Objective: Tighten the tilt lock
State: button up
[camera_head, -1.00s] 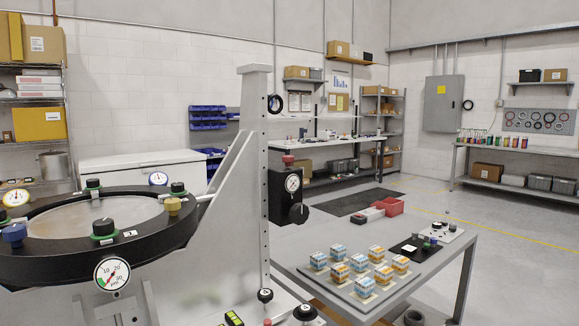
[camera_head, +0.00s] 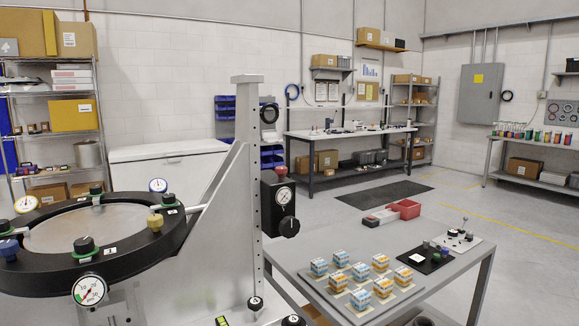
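The mirror fixture's black ring (camera_head: 125,258) fills the lower left, around a pale round mirror (camera_head: 88,229). Its rim carries black knobs with green bases, one at the front (camera_head: 84,248), a blue knob (camera_head: 9,250) and a brass-coloured knob (camera_head: 155,222). A dial gauge (camera_head: 89,290) hangs on the ring's front. A grey upright (camera_head: 247,190) stands to the right, with a black block (camera_head: 278,205) bearing a dial, a red-topped knob and a black side knob (camera_head: 289,227). Small black knobs (camera_head: 255,303) sit low at its foot. I cannot tell which part is the tilt lock. My gripper is not in view.
Open floor lies beyond, with a dark floor mat (camera_head: 384,194). Shelves and benches line the walls.

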aim_at(281, 171)
jog(key=i+l+z, duration=0.1)
jog(key=i+l, duration=0.6)
jog(key=i, duration=0.25)
